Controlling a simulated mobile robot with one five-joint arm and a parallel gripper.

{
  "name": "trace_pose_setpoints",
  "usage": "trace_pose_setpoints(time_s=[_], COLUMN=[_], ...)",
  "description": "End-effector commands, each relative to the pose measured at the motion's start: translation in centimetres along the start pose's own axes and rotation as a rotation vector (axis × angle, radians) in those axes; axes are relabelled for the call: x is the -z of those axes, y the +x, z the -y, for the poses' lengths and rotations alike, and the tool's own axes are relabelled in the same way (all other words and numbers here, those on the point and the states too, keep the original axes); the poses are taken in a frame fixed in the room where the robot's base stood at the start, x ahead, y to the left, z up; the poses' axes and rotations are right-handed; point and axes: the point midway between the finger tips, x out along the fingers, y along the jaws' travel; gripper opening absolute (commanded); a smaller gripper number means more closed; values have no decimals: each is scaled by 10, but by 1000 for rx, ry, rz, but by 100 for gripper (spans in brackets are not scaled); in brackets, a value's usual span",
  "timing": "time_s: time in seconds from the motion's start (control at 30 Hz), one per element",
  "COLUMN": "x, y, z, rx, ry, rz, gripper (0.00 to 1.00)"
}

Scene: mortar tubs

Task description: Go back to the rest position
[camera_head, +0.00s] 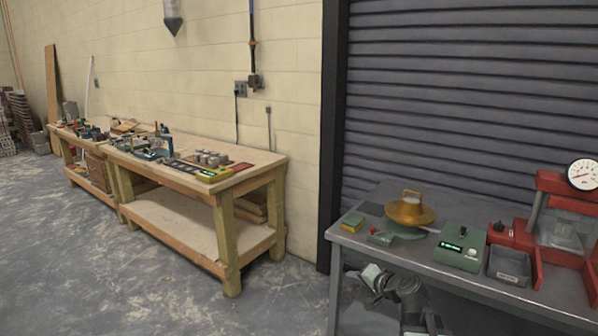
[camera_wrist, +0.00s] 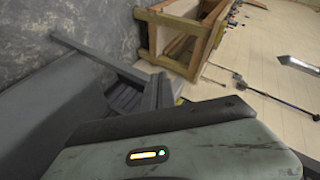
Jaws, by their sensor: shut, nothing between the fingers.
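My gripper (camera_head: 374,279) is low in the head view, in front of the grey table's lower left part and below its top. It is shut with nothing held. My folded grey arm lies just right of it.
The grey metal table (camera_head: 452,275) carries a yellow-topped round device (camera_head: 410,210), a green box (camera_head: 461,247), a grey bin (camera_head: 508,266) and a red press (camera_head: 555,180). A wooden bench (camera_head: 190,182) stands left, also in the wrist view (camera_wrist: 150,40). Open floor lies left.

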Motion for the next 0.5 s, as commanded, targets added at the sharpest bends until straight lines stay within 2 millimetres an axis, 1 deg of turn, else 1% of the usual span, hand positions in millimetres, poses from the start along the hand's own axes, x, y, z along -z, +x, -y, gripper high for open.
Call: trace_pose_setpoints(time_s=[0.03,0.07,0.1,0.17,0.2,0.23,0.27,0.3,0.37,0.4,0.47,0.5], x=[-40,-61,-89,-126,-147,-160,-170,-178,-179,-180,-180,-181], y=[12,16,20,20,16,11,4,-8,-28,-41,-62,-77], z=[8,8,6,-1,-10,-19,-30,-46,-70,-84,-102,-113], rx=[-36,-65,-107,-182,-240,-290,-344,-419,-523,-588,-684,-747], ry=[-76,-123,-184,-277,-337,-380,-419,-460,-496,-513,-533,-539], rz=[93,147,219,324,394,443,491,545,605,644,700,740], gripper=[0,0,0,0,0,0,0,0,0,0,0,0])
